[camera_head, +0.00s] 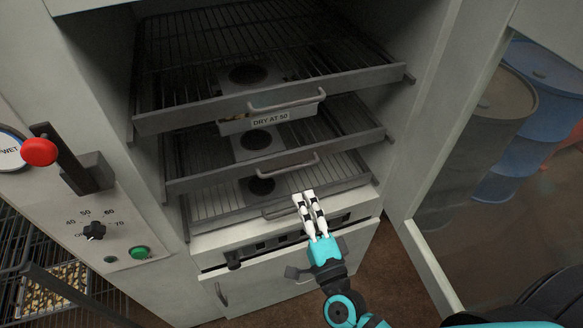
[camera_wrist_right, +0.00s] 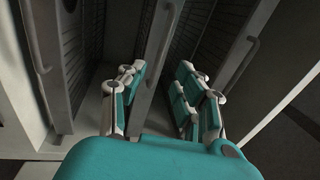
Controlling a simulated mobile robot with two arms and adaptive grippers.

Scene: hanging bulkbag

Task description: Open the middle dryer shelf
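Three wire dryer shelves are stacked in the cabinet. The middle dryer shelf (camera_head: 212,177) has a curved bar handle (camera_head: 288,166) on its front and sits between the top shelf (camera_head: 185,117) and the bottom shelf (camera_head: 225,221). My right gripper (camera_head: 308,198) is below and slightly right of the middle handle, in front of the bottom shelf near its handle (camera_head: 275,213). In the right wrist view, my right gripper (camera_wrist_right: 160,95) is open, with a shelf front (camera_wrist_right: 152,65) visible beyond the gap. Handles show on both sides; contact is not visible. My left gripper is out of view.
A tray labelled "DRY AT 50" (camera_head: 268,119) shows beneath the top shelf's front. A red-knobbed lever (camera_head: 40,151), dial (camera_head: 94,231) and green button (camera_head: 140,252) are on the left panel. Barrels (camera_head: 488,125) stand beyond the open door frame (camera_head: 432,265) at right.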

